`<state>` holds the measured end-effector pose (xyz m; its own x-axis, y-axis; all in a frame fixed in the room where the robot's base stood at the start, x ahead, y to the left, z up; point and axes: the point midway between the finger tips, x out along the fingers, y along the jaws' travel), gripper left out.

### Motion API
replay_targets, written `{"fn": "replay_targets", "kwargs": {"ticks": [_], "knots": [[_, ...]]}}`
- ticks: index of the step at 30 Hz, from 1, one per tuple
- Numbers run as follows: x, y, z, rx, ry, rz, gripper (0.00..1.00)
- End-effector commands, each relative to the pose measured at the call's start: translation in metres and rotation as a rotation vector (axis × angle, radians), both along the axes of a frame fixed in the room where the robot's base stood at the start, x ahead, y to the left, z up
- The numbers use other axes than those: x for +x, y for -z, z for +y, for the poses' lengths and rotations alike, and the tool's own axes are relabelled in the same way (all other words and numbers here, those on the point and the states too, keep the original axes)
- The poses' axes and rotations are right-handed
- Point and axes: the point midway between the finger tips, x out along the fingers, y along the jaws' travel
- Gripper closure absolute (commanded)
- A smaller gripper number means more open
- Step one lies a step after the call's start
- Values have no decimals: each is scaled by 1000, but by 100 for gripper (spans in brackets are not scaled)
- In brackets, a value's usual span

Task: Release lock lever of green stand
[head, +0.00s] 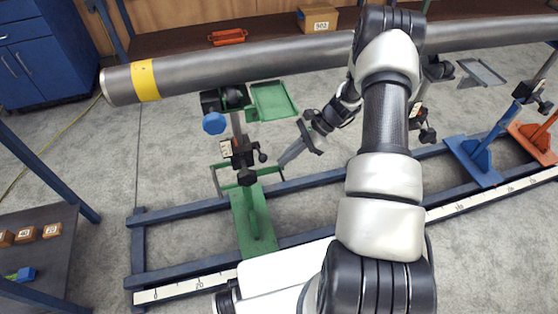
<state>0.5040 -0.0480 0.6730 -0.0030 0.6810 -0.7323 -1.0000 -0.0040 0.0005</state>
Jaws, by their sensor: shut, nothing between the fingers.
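The green stand (253,217) stands on a blue rail frame at left centre, under the grey pipe (240,70). On its upright is a dark clamp block with a black lever and knob (262,157), which looks like the lock lever; its exact position is too small to tell. A green tray (272,100) and a blue knob (214,123) sit near the stand's top. My gripper (283,161) is just right of the clamp block, pointing down and left, with a gap visible between them. It is shut and holds nothing.
The pipe with a yellow band (145,80) runs across above the stands. A blue stand (475,158) and an orange stand (535,140) are to the right on the blue rail frame (180,213). A table with small boxes (28,235) is at lower left.

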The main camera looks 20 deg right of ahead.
Motion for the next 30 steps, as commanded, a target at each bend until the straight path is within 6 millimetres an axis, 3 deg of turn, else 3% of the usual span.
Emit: {"fn": "replay_targets", "kwargs": {"ticks": [3,10,30], "knots": [[8,-23,-20,-2,-1,-2,100],[17,-47,-45,-2,0,0,100],[19,-53,-52,-2,-1,3,100]]}}
